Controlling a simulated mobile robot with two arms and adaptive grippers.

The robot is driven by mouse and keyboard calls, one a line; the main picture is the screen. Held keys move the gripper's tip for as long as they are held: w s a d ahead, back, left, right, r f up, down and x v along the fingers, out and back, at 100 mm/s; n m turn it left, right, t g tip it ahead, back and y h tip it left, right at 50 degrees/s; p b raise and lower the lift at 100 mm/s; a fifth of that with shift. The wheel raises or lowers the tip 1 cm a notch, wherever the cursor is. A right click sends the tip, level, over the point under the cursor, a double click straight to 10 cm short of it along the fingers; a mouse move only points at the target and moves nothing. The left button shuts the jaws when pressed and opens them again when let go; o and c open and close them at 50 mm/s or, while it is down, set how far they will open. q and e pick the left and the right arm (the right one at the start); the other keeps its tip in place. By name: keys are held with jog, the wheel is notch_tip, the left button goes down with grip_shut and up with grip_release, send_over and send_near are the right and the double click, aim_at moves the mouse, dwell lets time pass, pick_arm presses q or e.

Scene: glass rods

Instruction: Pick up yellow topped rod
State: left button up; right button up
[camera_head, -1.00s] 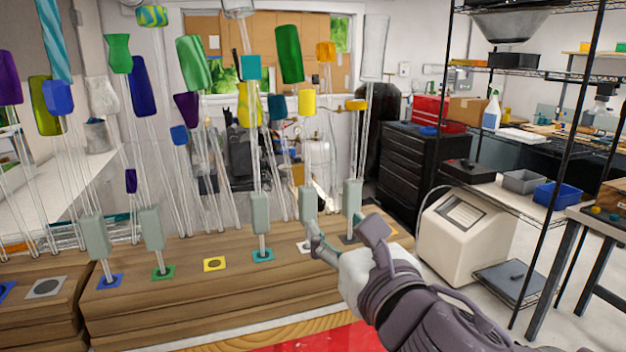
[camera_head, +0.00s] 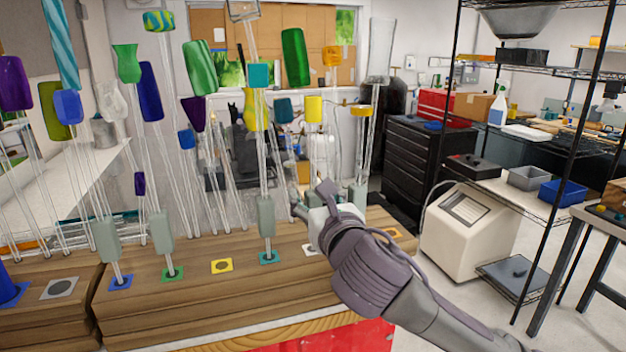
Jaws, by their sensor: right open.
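A clear glass rod with a yellow block top (camera_head: 314,110) stands upright near the middle of the wooden stand. Its lower part and grey grip are largely hidden behind my right gripper. My right gripper (camera_head: 311,200) is open at the height of that grip, with its fingers pointing away from me. I cannot tell whether the fingers are around the grip or just in front of it. My left gripper is not in view.
A teal-topped rod (camera_head: 259,75) stands close on the left. Many other coloured glass rods crowd the left and back. A black wire shelf (camera_head: 545,200) is at right.

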jog(key=shift+w+a, duration=0.1)
jog(key=shift+w, duration=0.1)
grip_shut()
jog(key=shift+r, duration=0.1)
